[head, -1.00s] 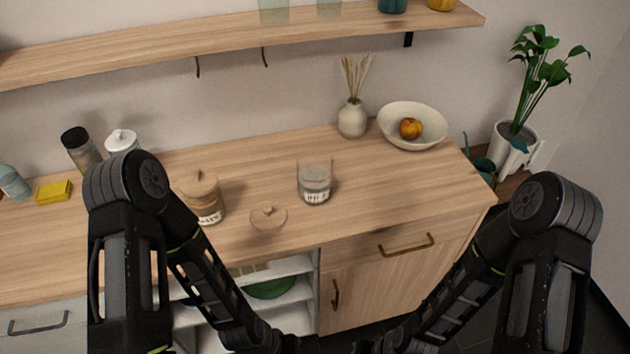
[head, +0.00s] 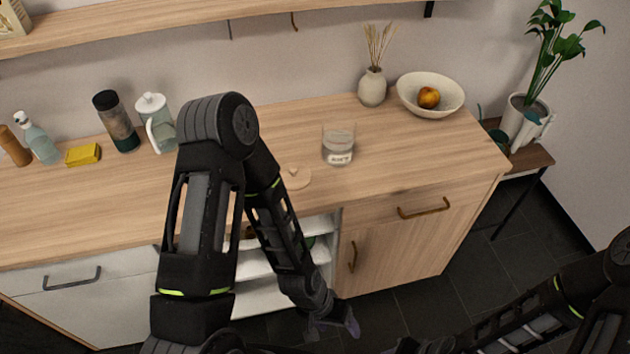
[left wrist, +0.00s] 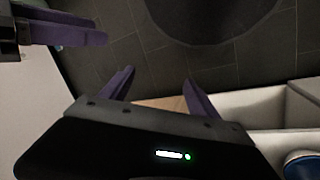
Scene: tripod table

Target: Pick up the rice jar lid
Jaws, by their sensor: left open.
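The rice jar (head: 339,145) is a clear glass jar with a white label and pale contents, standing open on the wooden counter. A round lid with a small knob (head: 297,177) lies flat on the counter, left of and nearer than the jar. My left gripper (head: 334,325) is low in front of the cabinet, below the counter top and well away from the lid. In the left wrist view its purple fingers (left wrist: 158,85) stand apart with nothing between them. Purple fingers of my right gripper (left wrist: 85,32) show at the upper left there; their opening is unclear.
My left arm covers part of the counter left of the lid. A pitcher (head: 157,122), a dark-capped bottle (head: 116,121) and a yellow sponge (head: 83,154) stand at the back left. A vase (head: 372,88) and fruit bowl (head: 431,96) are at the back right. Open shelves (head: 262,295) lie below.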

